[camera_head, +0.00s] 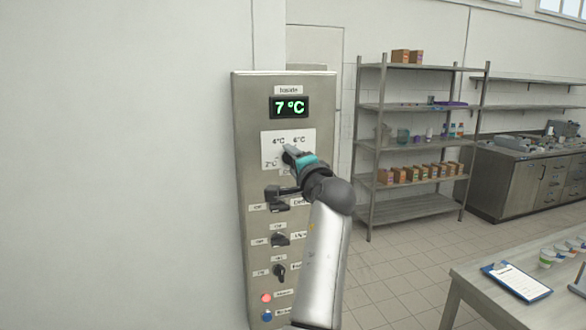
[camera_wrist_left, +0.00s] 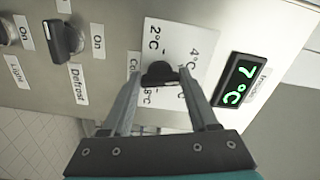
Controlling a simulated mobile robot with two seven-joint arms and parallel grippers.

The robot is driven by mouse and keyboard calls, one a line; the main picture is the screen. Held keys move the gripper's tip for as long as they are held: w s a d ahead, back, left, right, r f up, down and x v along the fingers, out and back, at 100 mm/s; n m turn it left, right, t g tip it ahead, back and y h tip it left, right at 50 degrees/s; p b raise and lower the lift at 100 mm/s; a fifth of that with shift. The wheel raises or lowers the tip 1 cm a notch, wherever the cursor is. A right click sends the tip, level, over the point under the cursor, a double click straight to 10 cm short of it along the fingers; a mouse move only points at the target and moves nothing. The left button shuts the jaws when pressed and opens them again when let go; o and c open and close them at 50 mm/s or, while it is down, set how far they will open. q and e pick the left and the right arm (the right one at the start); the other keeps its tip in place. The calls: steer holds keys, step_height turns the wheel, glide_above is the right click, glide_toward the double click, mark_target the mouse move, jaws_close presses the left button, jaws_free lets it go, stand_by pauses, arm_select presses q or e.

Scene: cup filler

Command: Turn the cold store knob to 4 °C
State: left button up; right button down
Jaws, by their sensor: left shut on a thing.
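The cold store knob (camera_wrist_left: 160,72) is black and sits on a white dial plate (camera_head: 303,138) on the grey metal control panel (camera_head: 250,120). Labels for 2 °C, 4 °C and 6 °C show around it. The green display (camera_head: 290,107) above reads 7 °C; it also shows in the left wrist view (camera_wrist_left: 238,80). My left gripper (camera_head: 289,156) is at the dial, its two fingers (camera_wrist_left: 161,78) shut on the knob, one on each side. In the head view the gripper hides most of the knob. I cannot tell exactly which mark the knob points to. My right gripper is not in view.
Below the dial are several black switches (camera_head: 280,240), a red button (camera_head: 266,298) and a blue button (camera_head: 267,315). A shelf rack (camera_head: 415,110) stands behind at the right. A table (camera_head: 480,270) with a clipboard (camera_head: 517,281) is at the lower right.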

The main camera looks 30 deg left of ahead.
arm_select(q)
steer(key=shift+n+b, duration=0.7)
steer(key=shift+n, duration=0.7)
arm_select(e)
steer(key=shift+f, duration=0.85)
arm_select(q)
steer(key=o, duration=1.4)
